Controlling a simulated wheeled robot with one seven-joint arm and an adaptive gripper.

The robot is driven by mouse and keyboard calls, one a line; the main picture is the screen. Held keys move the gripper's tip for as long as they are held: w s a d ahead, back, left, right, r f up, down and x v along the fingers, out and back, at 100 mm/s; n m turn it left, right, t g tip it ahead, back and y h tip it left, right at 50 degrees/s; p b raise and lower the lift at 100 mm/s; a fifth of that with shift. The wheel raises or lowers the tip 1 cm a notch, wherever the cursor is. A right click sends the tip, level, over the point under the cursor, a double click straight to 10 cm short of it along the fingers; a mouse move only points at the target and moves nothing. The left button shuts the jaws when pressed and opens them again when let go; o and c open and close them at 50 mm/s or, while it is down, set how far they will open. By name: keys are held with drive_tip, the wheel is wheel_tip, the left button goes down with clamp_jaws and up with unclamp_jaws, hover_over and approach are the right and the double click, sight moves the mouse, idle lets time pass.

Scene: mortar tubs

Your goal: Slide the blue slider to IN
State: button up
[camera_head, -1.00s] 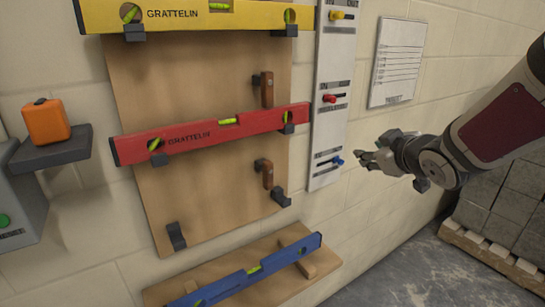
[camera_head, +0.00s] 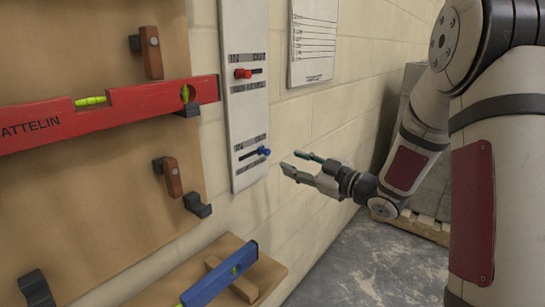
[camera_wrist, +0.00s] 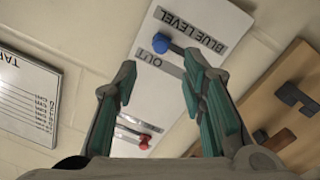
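The blue slider (camera_head: 264,151) is a small blue knob on a slot in the lower part of the white wall panel (camera_head: 243,110). In the head view it sits at the right end of its slot, on the OUT side. In the wrist view the blue knob (camera_wrist: 161,43) is ahead of the fingers, beside the BLUE LEVEL label, near the word OUT. My gripper (camera_head: 292,162) is to the right of the blue slider in the head view, apart from it. Its fingers (camera_wrist: 160,95) are open, with nothing between them.
A red slider (camera_head: 243,73) is higher on the panel. A paper sheet (camera_head: 313,42) hangs to the right. The wooden board with the red level (camera_head: 130,110) is left of the panel. A blue level (camera_head: 220,275) lies on a ledge below.

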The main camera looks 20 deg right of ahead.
sight(269, 153)
drive_tip(key=b+x, duration=0.1)
drive_tip(key=x, duration=0.8)
drive_tip(key=shift+a, duration=0.15)
clamp_jaws()
